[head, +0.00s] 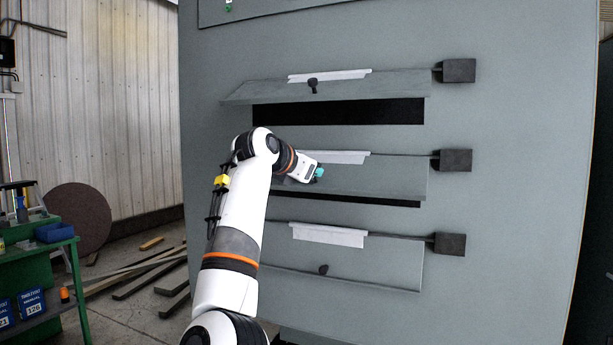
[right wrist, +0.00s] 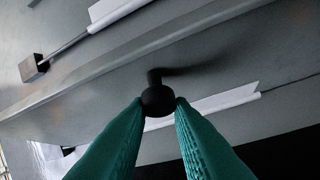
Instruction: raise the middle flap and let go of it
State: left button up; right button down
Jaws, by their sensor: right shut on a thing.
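The middle flap (head: 385,178) is a grey panel hinged along its top edge, with a white strip (head: 345,157) there. It is tilted out a little, and a thin dark gap shows under its lower edge. My right gripper (head: 319,173) is at the flap's front. In the right wrist view its teal fingers (right wrist: 158,108) are closed on a round black knob (right wrist: 158,98) on a short stem. The knob is hidden behind the gripper in the head view. My left gripper is not in view.
The upper flap (head: 380,87) stands out further, over a dark opening (head: 340,112). The lower flap (head: 385,265) lies nearly flush, with its own knob (head: 323,269). Dark blocks (head: 452,160) stick out at the flaps' right ends. A green cart (head: 40,255) stands at far left.

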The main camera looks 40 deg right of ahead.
notch_tip(320, 180, up, 3)
jog(key=shift+a+f+p, duration=0.1)
jog(key=shift+a+p, duration=0.05)
jog(key=shift+p, duration=0.2)
dwell(0.4)
